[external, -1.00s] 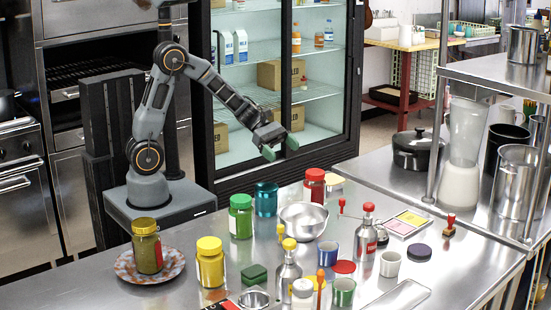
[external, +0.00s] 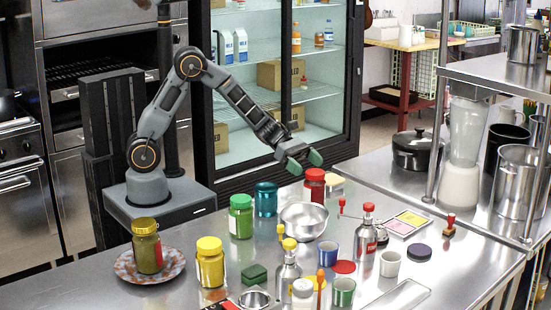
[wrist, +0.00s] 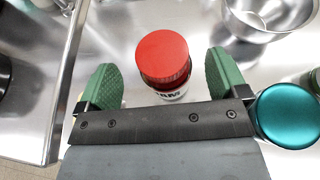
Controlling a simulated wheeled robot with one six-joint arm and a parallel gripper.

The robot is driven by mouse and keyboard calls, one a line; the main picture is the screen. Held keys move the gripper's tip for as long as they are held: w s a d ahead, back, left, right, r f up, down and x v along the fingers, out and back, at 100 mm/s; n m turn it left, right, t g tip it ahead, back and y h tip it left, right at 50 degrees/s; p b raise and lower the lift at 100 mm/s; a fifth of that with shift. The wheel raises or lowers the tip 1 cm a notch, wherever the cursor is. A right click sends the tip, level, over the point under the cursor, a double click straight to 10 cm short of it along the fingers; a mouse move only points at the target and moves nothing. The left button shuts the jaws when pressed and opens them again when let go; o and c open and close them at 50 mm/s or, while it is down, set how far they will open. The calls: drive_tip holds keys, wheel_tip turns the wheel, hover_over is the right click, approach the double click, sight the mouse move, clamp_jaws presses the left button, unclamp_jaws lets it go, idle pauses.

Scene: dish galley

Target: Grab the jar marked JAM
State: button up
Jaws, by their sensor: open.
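The jar marked JAM (external: 314,186) is red with a red lid and stands upright at the back of the steel counter. In the wrist view its red lid (wrist: 164,58) shows from above, with part of the lettering "AM" on a white label below it. My gripper (external: 305,161) is open, with green finger pads, above the jar and slightly to its left in the external view. In the wrist view the jar appears between the two fingers of my gripper (wrist: 163,84), apart from both. The fingers hold nothing.
A teal jar (external: 266,199) stands left of the red jar and shows close to the right finger in the wrist view (wrist: 288,116). A metal bowl (external: 304,221) is in front of the red jar. A green jar (external: 241,216) stands further left.

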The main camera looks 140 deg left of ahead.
sight(315, 172)
drive_tip(key=x, duration=0.4)
drive_tip(key=shift+p, duration=0.3)
drive_tip(key=c, duration=1.6)
